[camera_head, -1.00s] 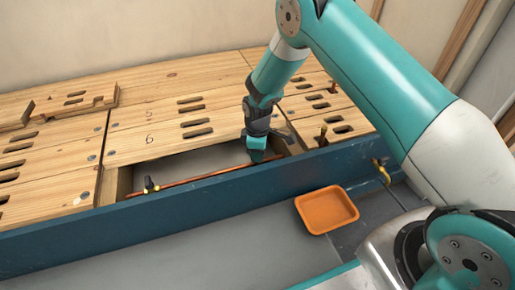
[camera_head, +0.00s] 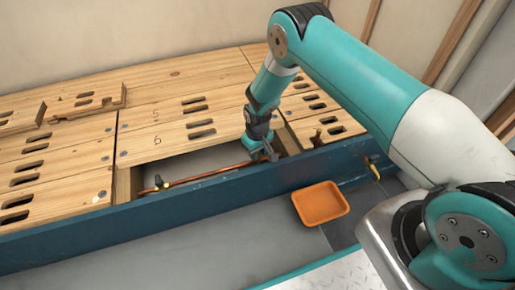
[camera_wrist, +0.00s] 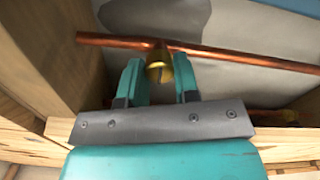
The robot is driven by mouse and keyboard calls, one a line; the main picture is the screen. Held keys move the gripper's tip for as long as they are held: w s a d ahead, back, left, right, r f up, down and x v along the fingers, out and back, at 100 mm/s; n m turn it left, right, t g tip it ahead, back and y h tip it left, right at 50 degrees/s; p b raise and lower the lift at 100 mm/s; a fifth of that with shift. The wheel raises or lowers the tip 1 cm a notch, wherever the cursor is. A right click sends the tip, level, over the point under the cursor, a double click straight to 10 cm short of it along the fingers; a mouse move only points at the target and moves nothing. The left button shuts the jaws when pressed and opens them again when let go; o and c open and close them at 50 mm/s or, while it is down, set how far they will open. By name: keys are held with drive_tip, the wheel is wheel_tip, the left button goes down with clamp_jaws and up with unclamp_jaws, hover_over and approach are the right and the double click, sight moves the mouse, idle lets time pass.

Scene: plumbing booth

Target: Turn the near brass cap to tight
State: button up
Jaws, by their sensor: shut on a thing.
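In the wrist view the brass cap (camera_wrist: 158,68) sits on a short stub of the copper pipe (camera_wrist: 230,57). My gripper (camera_wrist: 157,78) has its teal fingers on either side of the cap and is shut on it. In the head view my gripper (camera_head: 259,153) reaches down into the floor opening at the right end of the copper pipe (camera_head: 215,172). The cap is hidden there behind the gripper. The cap's exact angle on the stub is hard to tell.
Wooden floorboards with slots (camera_head: 160,115) surround the opening. A blue beam (camera_head: 180,208) runs along its front. A black and yellow fitting (camera_head: 159,183) is at the pipe's left end. An orange tray (camera_head: 320,203) lies in front of the beam. Another fitting (camera_head: 373,170) is to its right.

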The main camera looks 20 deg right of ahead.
drive_tip(key=shift+m, duration=0.5)
drive_tip(key=o, duration=0.9)
drive_tip(key=shift+o, duration=0.2)
wheel_tip(320, 180, up, 17)
drive_tip(key=p, duration=0.8)
drive_tip(key=shift+r, duration=0.2)
